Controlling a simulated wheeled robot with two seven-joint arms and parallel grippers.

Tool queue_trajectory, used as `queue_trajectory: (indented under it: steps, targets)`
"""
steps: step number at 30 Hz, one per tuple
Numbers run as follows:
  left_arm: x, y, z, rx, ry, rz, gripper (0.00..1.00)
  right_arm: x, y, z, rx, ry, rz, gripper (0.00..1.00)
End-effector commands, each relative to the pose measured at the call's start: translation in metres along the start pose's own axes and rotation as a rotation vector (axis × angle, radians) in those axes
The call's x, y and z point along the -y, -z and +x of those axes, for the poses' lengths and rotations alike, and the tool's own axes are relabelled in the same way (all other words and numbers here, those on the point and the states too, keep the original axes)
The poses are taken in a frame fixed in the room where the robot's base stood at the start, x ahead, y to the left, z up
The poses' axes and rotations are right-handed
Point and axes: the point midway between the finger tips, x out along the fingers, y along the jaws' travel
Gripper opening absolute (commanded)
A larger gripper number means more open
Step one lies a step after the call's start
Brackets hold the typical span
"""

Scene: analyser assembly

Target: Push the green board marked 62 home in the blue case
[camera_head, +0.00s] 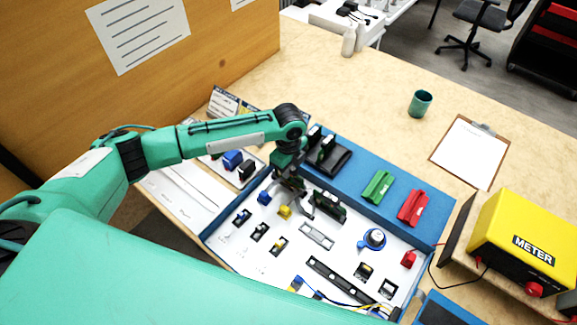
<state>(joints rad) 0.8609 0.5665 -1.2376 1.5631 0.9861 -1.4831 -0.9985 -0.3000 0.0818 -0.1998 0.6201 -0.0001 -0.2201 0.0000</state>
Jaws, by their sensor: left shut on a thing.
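The blue case (216,226) lies open on the table, with a white panel inside it. My left arm reaches in from the left, and its gripper (311,203) points down over the upper part of the panel. It is shut on a dark green board (329,207) standing in the case. The number on the board is too small to read, and I cannot tell how deep the board sits. My right gripper is not in view.
Green (378,187) and red (413,208) modules sit on the case's blue far strip. A blue knob (372,239), a yellow block (284,211) and a long black rail (340,283) are on the panel.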

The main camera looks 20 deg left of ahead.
Motion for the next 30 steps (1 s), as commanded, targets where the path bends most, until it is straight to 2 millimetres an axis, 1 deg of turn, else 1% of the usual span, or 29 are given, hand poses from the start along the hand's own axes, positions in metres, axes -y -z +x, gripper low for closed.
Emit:
queue_trajectory:
  steps: [10,30]
  targets:
    - [0.000,0.000,0.011,0.000,0.000,0.000,0.00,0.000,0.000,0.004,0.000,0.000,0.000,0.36]
    - [0.000,0.000,0.013,0.000,0.000,0.000,0.00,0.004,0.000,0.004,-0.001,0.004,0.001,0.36]
